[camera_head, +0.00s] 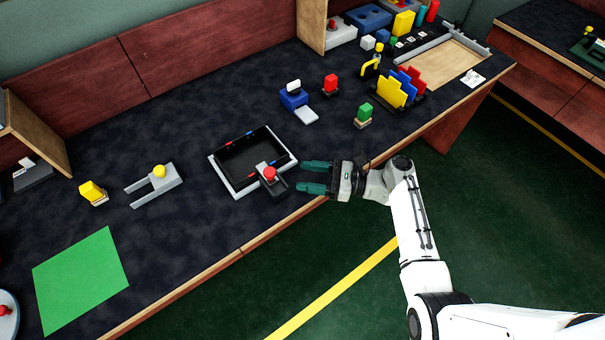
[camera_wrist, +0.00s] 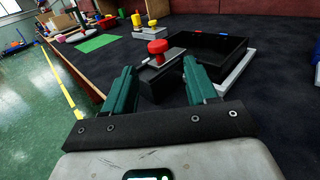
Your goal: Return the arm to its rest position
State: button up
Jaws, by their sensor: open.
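My gripper (camera_head: 315,178) has green fingers and is open and empty. It points left at the front edge of the dark table (camera_head: 225,105), with my white arm reaching in from the lower right. A black block with a red knob (camera_head: 269,173) stands just left of the fingertips, at the front right corner of a black tray with a light rim (camera_head: 222,180). In the wrist view the red knob (camera_wrist: 157,47) and its dark block show beyond and between the two spread fingers (camera_wrist: 160,88). I cannot tell whether the fingers touch the block.
A grey forked piece with a yellow ball (camera_head: 159,171) and a green mat (camera_head: 80,280) lie to the left. The green floor (camera_head: 340,240) in front is clear.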

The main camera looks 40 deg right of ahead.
dwell(0.5)
jog(key=s+a+f+n+g+h, duration=0.3)
jog(key=s+n+g, duration=0.2)
jog(key=s+n, duration=0.3)
jog(key=s+a+f+n+g+h, duration=0.25)
jog(key=s+f+n+g, duration=0.2)
jog(key=s+n, duration=0.3)
jog(key=s+d+r+n+g+h, duration=0.2)
jog(key=s+d+r+n+h, duration=0.3)
jog(key=s+n, duration=0.5)
notch_tip(320, 180, up, 3)
jog(key=shift+d+r+n+h, duration=0.2)
jog(key=shift+d+n+h, duration=0.3)
jog(key=shift+h, duration=0.75)
